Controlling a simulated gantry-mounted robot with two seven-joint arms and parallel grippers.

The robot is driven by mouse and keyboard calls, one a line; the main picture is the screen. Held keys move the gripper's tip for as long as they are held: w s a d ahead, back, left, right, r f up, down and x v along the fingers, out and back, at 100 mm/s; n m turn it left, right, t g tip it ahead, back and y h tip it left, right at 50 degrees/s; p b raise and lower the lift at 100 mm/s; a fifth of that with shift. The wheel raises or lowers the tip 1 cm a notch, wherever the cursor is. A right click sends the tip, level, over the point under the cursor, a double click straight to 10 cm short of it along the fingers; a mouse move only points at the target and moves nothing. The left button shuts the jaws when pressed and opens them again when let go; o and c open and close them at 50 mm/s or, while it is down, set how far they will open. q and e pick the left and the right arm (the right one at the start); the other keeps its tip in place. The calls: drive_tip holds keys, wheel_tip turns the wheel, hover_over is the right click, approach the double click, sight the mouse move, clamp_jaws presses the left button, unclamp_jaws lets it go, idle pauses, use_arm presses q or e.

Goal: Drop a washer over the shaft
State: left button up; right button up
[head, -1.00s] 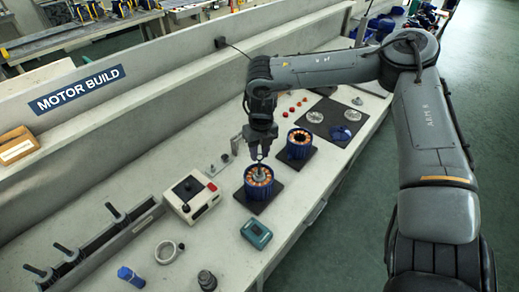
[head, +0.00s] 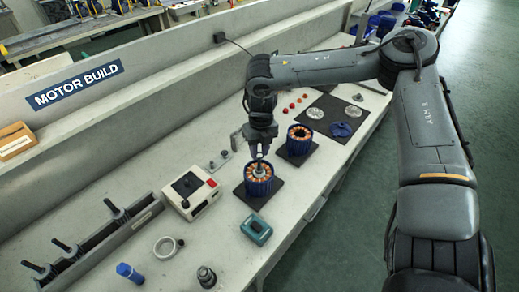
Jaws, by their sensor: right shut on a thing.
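A blue motor housing (head: 259,186) with a ring of copper windings stands upright on a dark square mat on the bench. A pale shaft (head: 259,172) shows at its centre. My right gripper (head: 259,161) points down right above that centre, its fingers close to the shaft top. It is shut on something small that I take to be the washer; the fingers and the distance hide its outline. I cannot tell whether the washer is around the shaft or only above it. My left gripper is not in view.
A second blue motor housing (head: 300,140) stands just behind to the right. A control box (head: 190,194) stands to the left and a teal device (head: 256,229) in front. The front bench has free room.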

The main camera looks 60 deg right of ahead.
drive_tip(key=shift+f+b, duration=0.75)
drive_tip(key=shift+f, duration=0.2)
idle(1.0)
drive_tip(key=shift+f+b, duration=0.6)
drive_tip(key=shift+f, duration=0.1)
drive_tip(key=shift+f, duration=0.1)
drive_tip(key=o, duration=1.1)
drive_tip(key=shift+r, duration=0.2)
drive_tip(key=shift+r+p, duration=0.8)
drive_tip(key=shift+r, duration=0.05)
drive_tip(key=shift+r+p, duration=1.05)
drive_tip(key=shift+r, duration=0.45)
